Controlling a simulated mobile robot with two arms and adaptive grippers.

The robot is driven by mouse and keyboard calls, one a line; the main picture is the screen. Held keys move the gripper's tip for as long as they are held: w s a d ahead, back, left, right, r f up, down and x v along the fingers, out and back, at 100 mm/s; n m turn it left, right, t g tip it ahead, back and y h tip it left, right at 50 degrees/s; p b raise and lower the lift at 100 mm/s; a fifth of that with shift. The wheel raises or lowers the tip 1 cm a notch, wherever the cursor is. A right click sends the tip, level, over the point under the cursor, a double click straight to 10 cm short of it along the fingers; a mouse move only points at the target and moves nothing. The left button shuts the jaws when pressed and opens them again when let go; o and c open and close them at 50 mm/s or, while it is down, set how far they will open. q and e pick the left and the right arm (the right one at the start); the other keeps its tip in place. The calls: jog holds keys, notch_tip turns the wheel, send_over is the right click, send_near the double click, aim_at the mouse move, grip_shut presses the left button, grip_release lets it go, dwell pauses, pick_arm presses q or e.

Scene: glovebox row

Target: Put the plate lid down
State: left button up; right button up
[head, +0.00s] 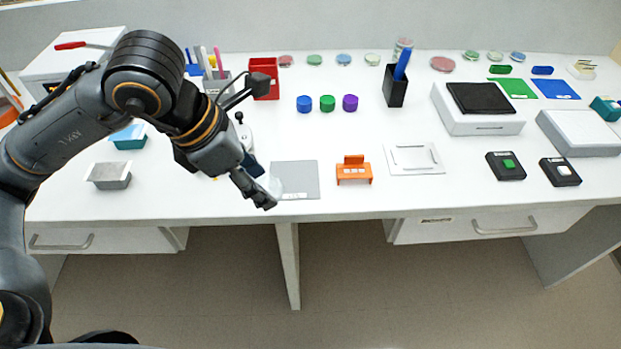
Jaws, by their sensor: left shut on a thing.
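My left gripper (263,186) is low over the front of the white bench, at the left edge of a flat grey mat (305,178). It is shut on a pale, see-through piece, which appears to be the plate lid (275,187). The fingers and the lid's pale colour hide most of its outline. I cannot tell whether the lid touches the mat or hangs just above it. My right gripper is not in view.
An orange holder (354,171) and a white framed plate (430,159) lie right of the mat. Blue, green and purple caps (327,103) stand behind. A red bin (264,77) and a black pen cup (395,90) are farther back.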

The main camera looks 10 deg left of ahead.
pick_arm(q)
jog(key=p, duration=0.3)
send_near(295, 178)
jog(key=s+d+r, duration=0.1)
jog(key=s+r, duration=0.3)
jog(key=shift+d, duration=0.4)
jog(key=w+f, duration=0.2)
jog(key=w+f+p, duration=0.1)
jog(key=w+f, duration=0.1)
jog(key=f, duration=0.1)
jog(key=shift+w+f, duration=0.15)
jog(key=shift+f, duration=0.1)
jog(key=shift+w+d+f, duration=0.1)
jog(key=shift+w+f, duration=0.3)
jog(key=shift+f, duration=0.15)
notch_tip(295, 178, down, 2)
jog(key=shift+f+p, duration=0.1)
jog(key=shift+p, duration=0.8)
jog(key=shift+f, duration=0.45)
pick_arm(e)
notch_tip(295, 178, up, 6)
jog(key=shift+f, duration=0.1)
